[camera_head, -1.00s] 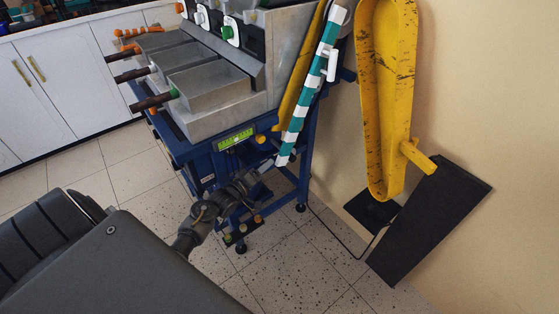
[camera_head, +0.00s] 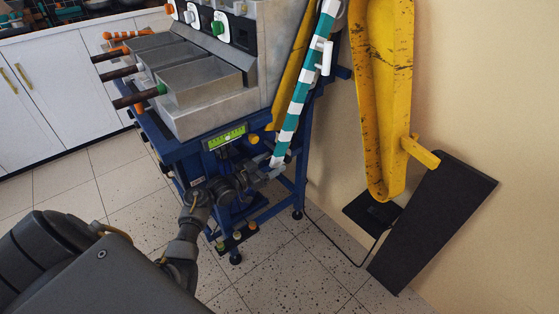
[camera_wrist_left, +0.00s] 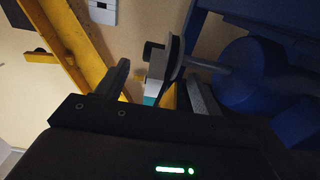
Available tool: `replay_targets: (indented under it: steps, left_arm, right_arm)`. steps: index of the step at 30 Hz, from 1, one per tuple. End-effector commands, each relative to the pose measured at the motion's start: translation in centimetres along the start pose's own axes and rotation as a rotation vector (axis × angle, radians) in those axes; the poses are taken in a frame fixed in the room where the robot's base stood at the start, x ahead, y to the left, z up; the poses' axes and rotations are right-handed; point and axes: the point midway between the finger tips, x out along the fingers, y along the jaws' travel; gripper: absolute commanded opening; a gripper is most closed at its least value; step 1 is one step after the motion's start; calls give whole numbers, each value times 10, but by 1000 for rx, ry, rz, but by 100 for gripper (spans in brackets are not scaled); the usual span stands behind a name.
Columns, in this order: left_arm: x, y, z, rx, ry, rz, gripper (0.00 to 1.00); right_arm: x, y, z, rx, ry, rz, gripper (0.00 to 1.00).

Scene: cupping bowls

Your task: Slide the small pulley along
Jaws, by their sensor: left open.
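My left gripper (camera_head: 268,172) is at the blue machine frame, by the lower end of the green-and-white striped guard (camera_head: 296,110). In the left wrist view the gripper (camera_wrist_left: 158,86) has its two dark fingers spread apart. A grey disc on a thin shaft (camera_wrist_left: 174,58), which looks like the small pulley, shows just beyond the gap, nearer the right finger. I cannot tell whether a finger touches it. A blue rounded motor-like body (camera_wrist_left: 250,75) is at the shaft's right end. The pulley cannot be made out in the head view. My right gripper is out of view.
A yellow guard (camera_head: 386,100) stands upright against the wall, with a dark panel (camera_head: 435,220) beside it. Grey metal trays (camera_head: 200,85) sit on the machine's top. White cabinets (camera_head: 50,85) line the back left.

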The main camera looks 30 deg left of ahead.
Motion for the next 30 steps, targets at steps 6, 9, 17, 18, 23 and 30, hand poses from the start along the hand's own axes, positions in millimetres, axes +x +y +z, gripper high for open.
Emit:
replay_targets:
  steps: [6,9,17,18,23,30]
  left_arm:
    - [30,0,1,-3,1,1,67]
    - [37,1,1,-2,0,1,67]
    - [40,1,0,-1,0,0,67]
    - [40,1,0,-1,0,0,67]
    - [40,1,0,-1,0,0,49]
    - [40,0,0,-2,-1,0,18]
  right_arm:
    - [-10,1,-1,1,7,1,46]
    - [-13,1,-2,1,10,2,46]
    - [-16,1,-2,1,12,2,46]
    - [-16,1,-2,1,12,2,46]
    - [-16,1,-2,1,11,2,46]
    - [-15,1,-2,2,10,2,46]
